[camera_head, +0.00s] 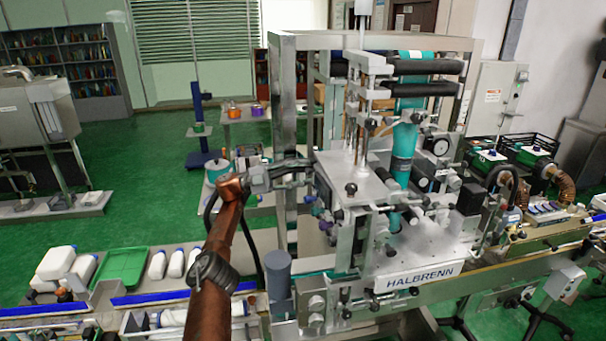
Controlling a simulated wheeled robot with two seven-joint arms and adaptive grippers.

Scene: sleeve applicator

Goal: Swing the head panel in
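The sleeve applicator, marked HALBRENN (419,277), stands right of centre. A flat light-metal panel (349,181) on its head faces up and left, with a dark knob on it; I take this for the head panel, but its hinge is not clear. My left arm, copper-coloured, rises from the bottom edge. My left gripper (303,172) is at the panel's left edge, close to the frame post. Whether its fingers touch the panel, and how far apart they are, is not clear. My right gripper is not in view.
A metal frame post (287,110) rises just behind my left gripper. A grey cylinder (279,274) stands below it. The conveyor (492,280) runs along the front, with white bottles (176,263) and a green tray (122,267) at left.

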